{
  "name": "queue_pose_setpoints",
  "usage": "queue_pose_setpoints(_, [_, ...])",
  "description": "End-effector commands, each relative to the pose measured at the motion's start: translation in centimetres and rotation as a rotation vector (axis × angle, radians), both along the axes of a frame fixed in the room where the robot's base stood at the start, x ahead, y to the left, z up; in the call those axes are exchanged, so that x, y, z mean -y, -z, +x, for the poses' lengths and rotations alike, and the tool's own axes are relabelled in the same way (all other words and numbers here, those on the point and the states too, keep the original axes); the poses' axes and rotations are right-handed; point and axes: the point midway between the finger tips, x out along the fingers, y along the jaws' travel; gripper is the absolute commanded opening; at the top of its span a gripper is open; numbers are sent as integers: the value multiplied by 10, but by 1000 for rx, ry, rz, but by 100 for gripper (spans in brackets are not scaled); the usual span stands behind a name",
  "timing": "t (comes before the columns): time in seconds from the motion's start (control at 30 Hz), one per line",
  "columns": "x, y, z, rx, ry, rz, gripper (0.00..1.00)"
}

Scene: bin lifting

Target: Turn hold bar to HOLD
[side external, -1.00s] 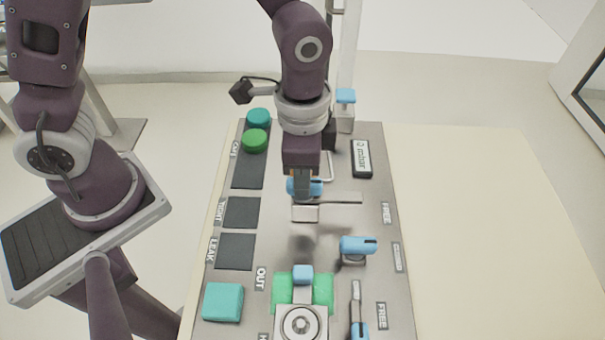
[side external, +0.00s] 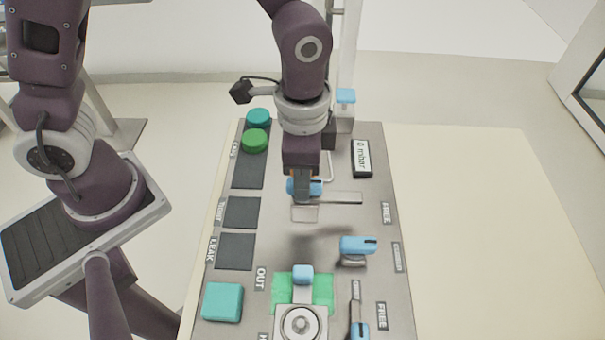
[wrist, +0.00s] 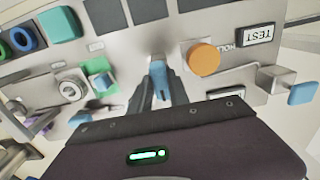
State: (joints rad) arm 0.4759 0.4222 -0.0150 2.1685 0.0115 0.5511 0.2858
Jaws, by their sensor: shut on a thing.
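My gripper (side external: 303,196) points down over the upper middle of the grey panel. It is shut on a blue handle (side external: 304,186), which also shows between the fingers in the wrist view (wrist: 160,80). A flat metal bar (side external: 343,198) lies beside the fingertips, to the right. Another blue handle (side external: 358,245) stands lower right, between a FREE label (side external: 386,212) and a label too small to read. A further blue-tipped bar (side external: 358,329) is at the bottom edge near a second FREE label (side external: 381,315). I cannot tell which of these is the hold bar.
A blue-tipped lever (side external: 302,274) stands over a green patch (side external: 320,290) above a round lock (side external: 301,323). Round green buttons (side external: 256,140) and a teal block (side external: 222,301) are at left. An orange knob (wrist: 203,58) shows in the wrist view. The pale tabletop at right is clear.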

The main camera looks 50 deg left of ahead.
Motion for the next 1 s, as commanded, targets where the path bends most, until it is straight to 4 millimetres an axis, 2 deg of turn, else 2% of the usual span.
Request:
queue_pose_setpoints(0.67, [0,-1,1,2,-30,-1,0])
queue_pose_setpoints(1.0, [0,-1,1,2,-248,-1,0])
